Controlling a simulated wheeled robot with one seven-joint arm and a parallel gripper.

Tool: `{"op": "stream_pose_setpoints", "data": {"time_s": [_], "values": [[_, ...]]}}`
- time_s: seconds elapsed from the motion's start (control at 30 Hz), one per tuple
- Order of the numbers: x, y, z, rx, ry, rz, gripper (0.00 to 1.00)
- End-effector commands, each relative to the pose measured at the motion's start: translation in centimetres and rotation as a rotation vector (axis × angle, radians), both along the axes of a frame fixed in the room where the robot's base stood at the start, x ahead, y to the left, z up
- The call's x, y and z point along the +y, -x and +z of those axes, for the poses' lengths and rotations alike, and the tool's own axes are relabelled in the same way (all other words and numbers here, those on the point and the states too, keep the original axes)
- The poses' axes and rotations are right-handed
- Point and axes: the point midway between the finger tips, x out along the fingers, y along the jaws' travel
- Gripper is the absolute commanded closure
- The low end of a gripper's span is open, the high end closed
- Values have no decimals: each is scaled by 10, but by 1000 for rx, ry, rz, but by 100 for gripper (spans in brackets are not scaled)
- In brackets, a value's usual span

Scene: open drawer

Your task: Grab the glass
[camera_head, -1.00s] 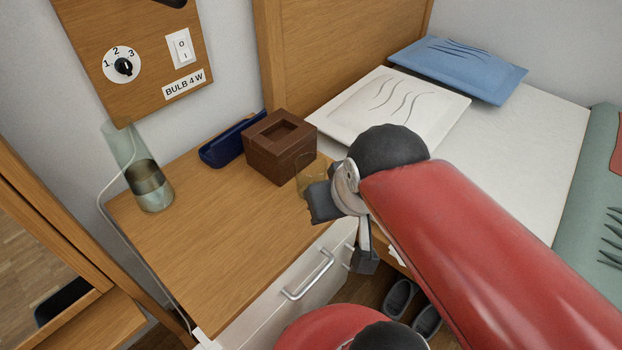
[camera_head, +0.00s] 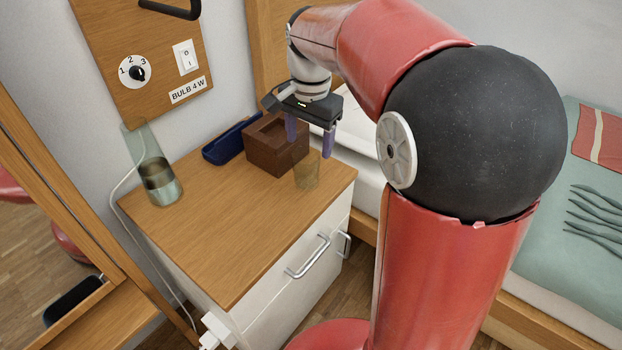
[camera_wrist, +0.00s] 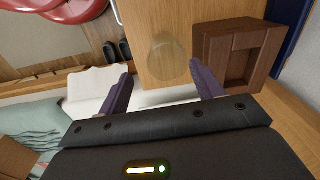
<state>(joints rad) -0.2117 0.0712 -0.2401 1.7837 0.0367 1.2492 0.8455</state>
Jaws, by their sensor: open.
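A small, see-through amber glass (camera_head: 307,174) stands upright on the nightstand top, near its right edge and beside the brown box. It also shows in the wrist view (camera_wrist: 168,60), seen from above. My gripper (camera_head: 309,142) is open with its purple fingers pointing down, above the back right part of the nightstand. In the wrist view the fingertips of my gripper (camera_wrist: 160,75) are spread, with the glass beyond and between them. No contact with the glass shows.
The brown box (camera_head: 270,152) stands right beside the glass. A blue case (camera_head: 226,146) and a tall glass carafe (camera_head: 160,185) are farther left. The nightstand top (camera_head: 230,230) is clear in front. A bed (camera_head: 590,180) is at the right, and a drawer handle (camera_head: 308,258) sticks out in front.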

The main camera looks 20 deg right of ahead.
Motion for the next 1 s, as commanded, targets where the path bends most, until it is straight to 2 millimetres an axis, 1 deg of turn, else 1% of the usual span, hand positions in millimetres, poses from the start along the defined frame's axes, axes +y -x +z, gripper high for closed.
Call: {"op": "stream_pose_setpoints", "data": {"time_s": [0.03, 0.17, 0.47, 0.6, 0.73, 0.83, 1.0], "values": [[1, -9, -3, 18, 6, -30, 34], [2, -18, -8, 40, 14, -79, 34], [2, -20, -39, 44, 16, -86, 34], [3, -22, -61, 45, 16, -86, 34], [3, -22, -78, 44, 16, -84, 34], [3, -22, -84, 42, 15, -84, 34], [3, -22, -85, 41, 15, -84, 34]]}}
